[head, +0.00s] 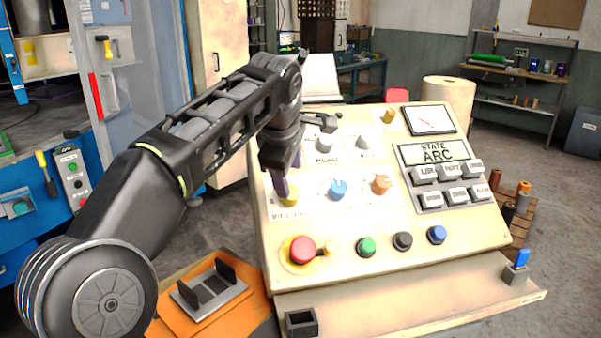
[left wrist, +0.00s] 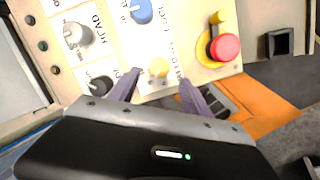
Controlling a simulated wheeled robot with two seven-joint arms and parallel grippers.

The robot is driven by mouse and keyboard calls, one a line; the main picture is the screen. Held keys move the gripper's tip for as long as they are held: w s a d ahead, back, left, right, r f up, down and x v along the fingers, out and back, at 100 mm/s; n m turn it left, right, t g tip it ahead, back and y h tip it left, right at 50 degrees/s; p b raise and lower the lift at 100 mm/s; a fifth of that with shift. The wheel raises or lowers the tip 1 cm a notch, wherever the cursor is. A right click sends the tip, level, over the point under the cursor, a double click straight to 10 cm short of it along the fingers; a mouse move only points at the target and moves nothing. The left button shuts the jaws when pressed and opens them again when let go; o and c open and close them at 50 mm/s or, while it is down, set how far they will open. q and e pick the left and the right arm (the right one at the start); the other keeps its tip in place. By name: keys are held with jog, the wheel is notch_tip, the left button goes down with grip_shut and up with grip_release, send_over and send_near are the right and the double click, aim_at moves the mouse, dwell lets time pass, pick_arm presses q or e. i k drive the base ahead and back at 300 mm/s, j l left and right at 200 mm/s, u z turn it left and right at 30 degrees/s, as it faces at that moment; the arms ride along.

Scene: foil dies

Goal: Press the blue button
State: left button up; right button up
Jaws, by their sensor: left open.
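The blue button (head: 437,234) is a round button at the right end of the lower row on the sloped cream control panel (head: 470,220). It stands beside a black button (head: 403,241) and is not seen in the left wrist view. My left gripper (head: 288,182) is over the panel's left side, well left of the blue button. Its two purple fingers are apart in the left wrist view (left wrist: 160,88), with a yellow knob (left wrist: 158,68) showing between their tips. I cannot tell whether they touch the knob. My right gripper is not in view.
A blue knob (head: 338,189) and an orange knob (head: 381,185) sit above the lower row. A red mushroom button (head: 302,250) and a green button (head: 366,247) are left of the black one. A blue-topped piece (head: 522,259) stands on the ledge at right.

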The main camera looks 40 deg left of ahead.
aim_at(438, 234)
jog(key=k+l, duration=0.75)
jog(key=k, duration=0.1)
